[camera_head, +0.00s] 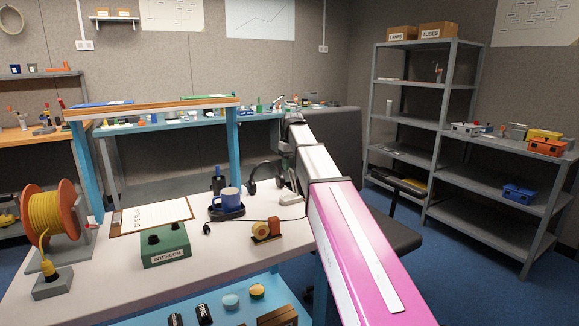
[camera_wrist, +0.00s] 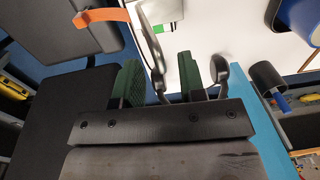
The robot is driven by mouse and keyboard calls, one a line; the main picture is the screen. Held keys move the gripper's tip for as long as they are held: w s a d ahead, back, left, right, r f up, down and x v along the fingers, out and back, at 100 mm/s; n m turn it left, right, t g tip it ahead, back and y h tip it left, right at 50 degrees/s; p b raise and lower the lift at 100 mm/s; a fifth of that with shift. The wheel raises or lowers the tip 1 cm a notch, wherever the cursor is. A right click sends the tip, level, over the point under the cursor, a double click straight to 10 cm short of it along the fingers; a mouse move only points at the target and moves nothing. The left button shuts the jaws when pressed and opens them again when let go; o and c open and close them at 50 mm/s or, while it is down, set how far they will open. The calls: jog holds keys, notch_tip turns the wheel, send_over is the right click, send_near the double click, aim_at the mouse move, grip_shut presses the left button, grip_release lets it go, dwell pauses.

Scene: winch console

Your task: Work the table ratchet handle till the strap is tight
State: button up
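My gripper (camera_wrist: 161,82) shows in the wrist view with its two green-padded fingers apart. Curved grey loops (camera_wrist: 154,50) show beside and beyond the fingers; I cannot tell whether they belong to the headset or to another part. I see no gap clearly filled by a held object. In the head view my arm reaches over the right end of the table (camera_head: 110,290), and the gripper's fingers are hidden there. I cannot pick out the ratchet handle or the strap for sure. An orange strip (camera_wrist: 101,17) lies across a dark grey panel in the wrist view, unidentified.
A dark chair (camera_head: 400,230) is close on the right. Grey shelves (camera_head: 450,185) stand beyond.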

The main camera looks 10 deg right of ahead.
jog(key=shift+f, duration=0.3)
grip_shut()
